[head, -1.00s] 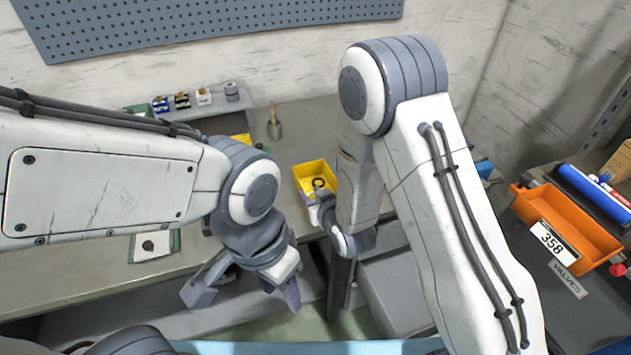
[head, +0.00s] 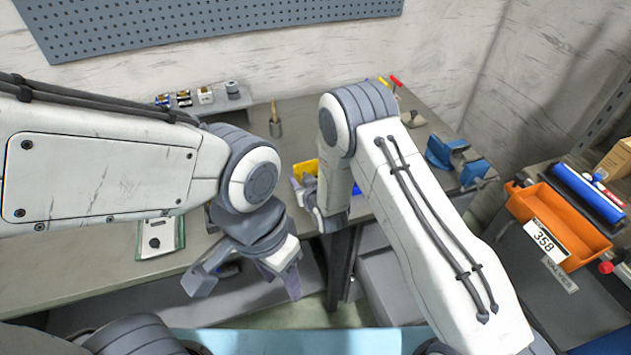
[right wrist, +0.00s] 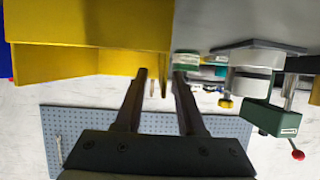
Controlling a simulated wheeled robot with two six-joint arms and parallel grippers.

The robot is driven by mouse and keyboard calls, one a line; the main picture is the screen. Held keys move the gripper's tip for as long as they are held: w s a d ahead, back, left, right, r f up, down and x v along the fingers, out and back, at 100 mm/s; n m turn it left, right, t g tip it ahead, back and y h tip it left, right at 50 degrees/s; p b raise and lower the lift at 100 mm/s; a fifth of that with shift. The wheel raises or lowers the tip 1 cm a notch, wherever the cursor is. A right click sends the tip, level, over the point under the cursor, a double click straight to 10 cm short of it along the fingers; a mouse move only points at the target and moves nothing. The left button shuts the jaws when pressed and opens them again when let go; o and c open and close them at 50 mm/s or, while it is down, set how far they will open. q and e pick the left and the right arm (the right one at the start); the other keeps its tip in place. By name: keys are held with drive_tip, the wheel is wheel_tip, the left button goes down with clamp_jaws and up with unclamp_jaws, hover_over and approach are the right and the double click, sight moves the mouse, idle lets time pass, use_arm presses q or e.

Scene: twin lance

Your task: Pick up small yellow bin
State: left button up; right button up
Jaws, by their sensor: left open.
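The small yellow bin (head: 303,169) stands on the workbench in the middle of the head view, partly hidden behind my right forearm and gripper. In the right wrist view, yellow bin walls (right wrist: 90,30) fill the upper left. My right gripper (right wrist: 161,74) has its two fingers apart there, with a thin yellow edge showing in the gap. I cannot tell whether either finger touches it. In the head view my right gripper (head: 312,205) is at the bin's near side. My left gripper (head: 245,280) is open and empty, lower and in front of the bench edge.
A blue vise (head: 450,153) sits at the bench's right. A blue object (head: 358,188) shows beside my right forearm. An orange bin (head: 560,224) marked 358 is on the right-hand surface. The bench's left part has free room.

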drive_tip(key=shift+w+a+f, duration=0.1)
drive_tip(key=shift+w, duration=0.1)
clamp_jaws()
idle(1.3)
